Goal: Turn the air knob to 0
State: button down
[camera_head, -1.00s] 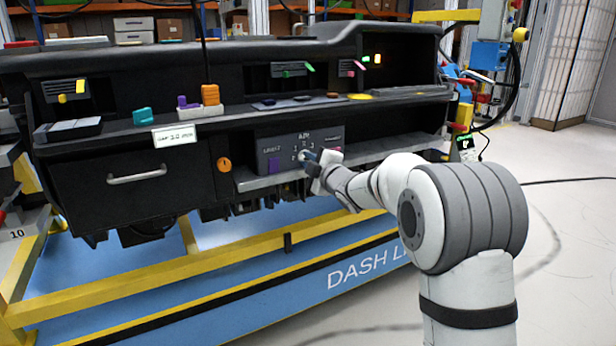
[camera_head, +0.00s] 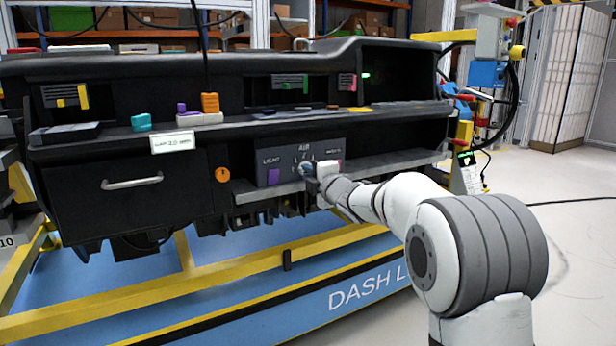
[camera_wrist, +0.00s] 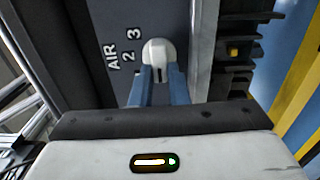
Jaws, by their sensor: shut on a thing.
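The air knob (camera_wrist: 157,51) is white and round, on the dark grey panel (camera_wrist: 188,18) marked AIR. In the wrist view the numbers 2 and 3 show to its left; other marks are hidden. My gripper (camera_wrist: 159,78) has its two blue fingers on either side of the knob's lower part and is shut on it. A small dark mark shows between the fingers; I cannot tell which number the knob points to. In the head view my gripper (camera_head: 307,171) reaches the panel from the right and mostly covers the knob.
A purple LIGHT button (camera_head: 273,176) is left of the knob. An orange round knob (camera_head: 222,174) and a drawer handle (camera_head: 132,183) are further left. A shelf ledge (camera_head: 262,190) runs just below the panel.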

jog(key=shift+a+f, duration=0.1)
jog(key=shift+f, duration=0.2)
jog(key=c, duration=1.6)
grip_release()
jog(key=shift+r, duration=0.1)
jog(key=shift+o, duration=1)
jog(key=shift+r, duration=0.1)
jog(key=shift+s, duration=0.1)
jog(key=p+v, duration=0.1)
jog(key=v, duration=0.6)
jog(key=shift+s+d, duration=0.3)
jog(key=shift+p, duration=0.3)
